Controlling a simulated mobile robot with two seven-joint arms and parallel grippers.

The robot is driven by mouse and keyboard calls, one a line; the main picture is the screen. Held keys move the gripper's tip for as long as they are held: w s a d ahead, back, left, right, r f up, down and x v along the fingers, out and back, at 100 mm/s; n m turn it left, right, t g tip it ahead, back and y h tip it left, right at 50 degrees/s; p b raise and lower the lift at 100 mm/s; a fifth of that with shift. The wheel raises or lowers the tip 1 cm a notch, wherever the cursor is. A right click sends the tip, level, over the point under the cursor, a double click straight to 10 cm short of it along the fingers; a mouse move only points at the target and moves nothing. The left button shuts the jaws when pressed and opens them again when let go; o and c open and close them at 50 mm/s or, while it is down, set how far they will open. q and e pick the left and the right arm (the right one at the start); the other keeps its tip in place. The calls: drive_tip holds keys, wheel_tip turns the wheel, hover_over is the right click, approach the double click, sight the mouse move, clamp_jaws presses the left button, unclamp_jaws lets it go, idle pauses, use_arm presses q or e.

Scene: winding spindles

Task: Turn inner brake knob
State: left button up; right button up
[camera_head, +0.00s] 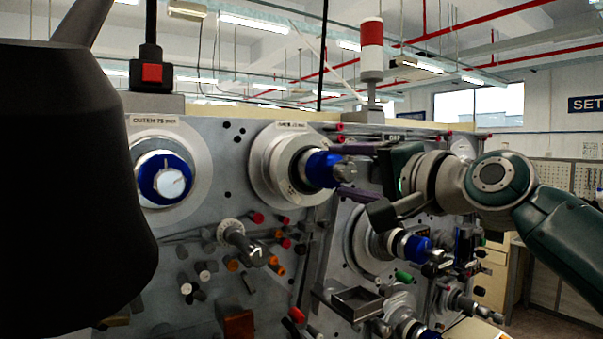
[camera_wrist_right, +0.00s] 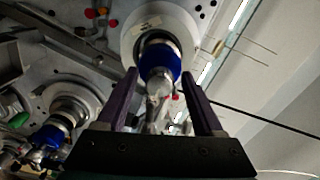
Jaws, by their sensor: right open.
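The inner spindle (camera_head: 270,165) is a pale round flange with a blue collar (camera_head: 317,169) and a small grey metal knob (camera_head: 345,169) at its end. My right gripper (camera_head: 338,170) is open, its purple fingers above and below the knob in the head view. In the right wrist view the blue collar (camera_wrist_right: 160,61) and grey knob (camera_wrist_right: 160,83) lie between the open fingers (camera_wrist_right: 160,80), with gaps on both sides. The knob's outer end is partly hidden in the head view. My left gripper is not in view.
The outer spindle (camera_head: 165,180) with a blue and white knob is to the left. A lower spindle (camera_head: 410,245) with a blue collar sits under my right gripper. Several coloured pegs and a grey crank (camera_head: 240,240) stick out. A large black shape covers the left side.

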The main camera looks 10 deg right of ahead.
drive_tip(key=b+v, duration=0.4)
drive_tip(key=v, duration=0.5)
drive_tip(key=shift+s, duration=0.35)
drive_tip(key=shift+d, duration=0.1)
drive_tip(key=s+a+f+n+g+h+p, duration=0.1)
drive_tip(key=s+a+f+n+g+p, duration=0.15)
drive_tip(key=s+f, duration=0.4)
drive_tip(key=s+a+f+n+g+h+p, duration=0.15)
drive_tip(key=s+f+n+g, duration=0.25)
drive_tip(key=f, duration=0.6)
drive_tip(key=s+f+n+g+h, duration=0.1)
drive_tip(key=s+f+n+g, duration=0.2)
drive_tip(key=s, duration=0.6)
drive_tip(key=s+d+f+n+g+h+p, duration=0.1)
drive_tip(key=s+f+n+g+h, duration=0.1)
drive_tip(key=s, duration=0.8)
wheel_tip(320, 180, down, 3)
drive_tip(key=shift+s+d+f+n+g, duration=0.15)
drive_tip(key=shift+d+n+g, duration=0.15)
drive_tip(key=shift+n+g, duration=0.6)
